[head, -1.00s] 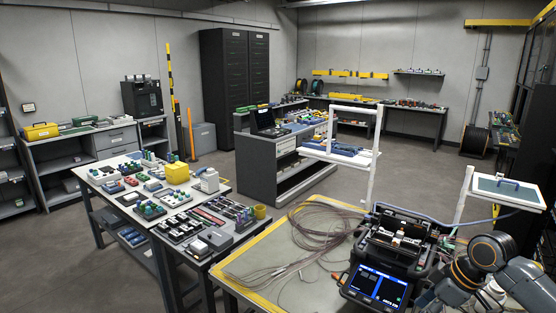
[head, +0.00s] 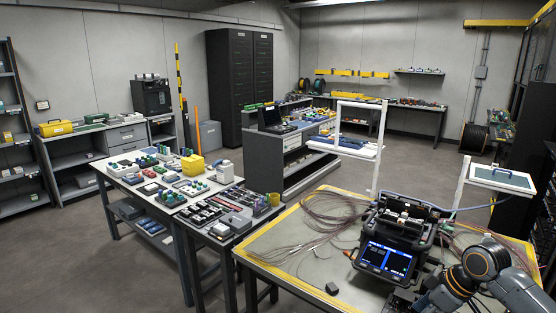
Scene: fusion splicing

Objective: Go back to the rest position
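My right arm (head: 480,265) comes in at the lower right corner, close to the right side of the fusion splicer (head: 385,240). Its gripper is not clearly visible; it lies low at the frame's bottom edge or out of view. My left arm and gripper are not in view. The splicer stands on the yellow-edged work table (head: 270,250), its blue screen lit and facing me. Coiled thin fibre cables (head: 322,225) lie on the table left of the splicer.
A small dark block (head: 332,288) lies on the table near its front. A side table (head: 150,205) with many small parts stands at left. White frames with trays stand behind the splicer. The floor at lower left (head: 90,260) is clear.

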